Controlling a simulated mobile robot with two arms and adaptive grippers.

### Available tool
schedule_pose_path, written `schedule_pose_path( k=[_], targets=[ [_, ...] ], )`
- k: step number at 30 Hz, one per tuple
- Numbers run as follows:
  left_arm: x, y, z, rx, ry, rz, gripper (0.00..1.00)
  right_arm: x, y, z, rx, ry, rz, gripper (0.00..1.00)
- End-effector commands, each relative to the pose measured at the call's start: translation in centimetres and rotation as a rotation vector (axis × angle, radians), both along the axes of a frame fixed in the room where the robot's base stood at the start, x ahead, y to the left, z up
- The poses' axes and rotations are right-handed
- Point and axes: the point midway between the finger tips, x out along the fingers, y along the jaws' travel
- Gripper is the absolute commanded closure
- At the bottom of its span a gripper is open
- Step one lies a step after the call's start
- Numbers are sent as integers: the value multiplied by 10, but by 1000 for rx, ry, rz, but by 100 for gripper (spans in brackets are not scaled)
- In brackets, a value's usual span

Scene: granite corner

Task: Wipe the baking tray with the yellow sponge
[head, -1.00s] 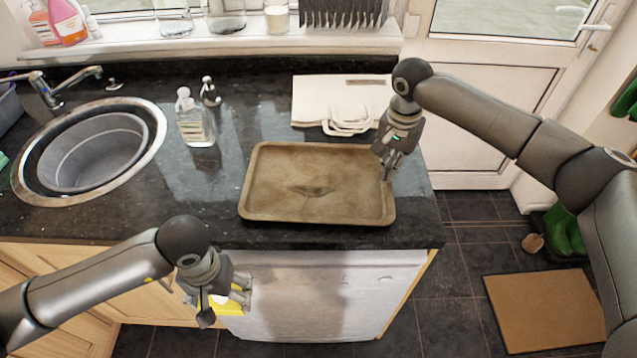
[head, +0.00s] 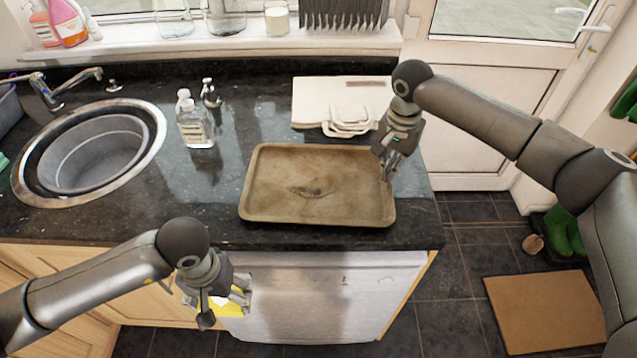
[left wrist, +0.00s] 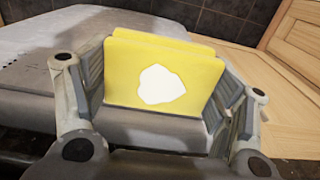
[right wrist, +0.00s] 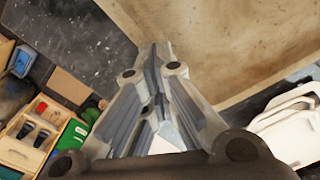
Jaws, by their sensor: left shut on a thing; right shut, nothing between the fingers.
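The baking tray (head: 320,200) lies flat on the dark counter near its front right edge. It is brown with a darker mark in its middle. It fills the upper part of the right wrist view (right wrist: 240,35). The yellow sponge (left wrist: 190,75) has a white patch on its face and sits between the fingers of my left gripper (left wrist: 160,110), which is shut on it. In the head view, my left gripper (head: 228,298) is in front of the counter, lower than the top and left of the tray. My right gripper (head: 388,172) is shut and empty at the tray's right edge.
A clear bottle (head: 194,124) and a small dispenser (head: 210,93) stand left of the tray. The sink (head: 90,155) is at the left. Bare counter lies between bottle and tray.

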Motion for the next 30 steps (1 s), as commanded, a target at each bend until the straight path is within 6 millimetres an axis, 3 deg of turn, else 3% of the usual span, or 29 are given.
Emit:
schedule_pose_path(
  k=[30],
  targets=[
    [0,0,2,0,0,0,41,0,0,-16,0,0,0,100]
  ],
)
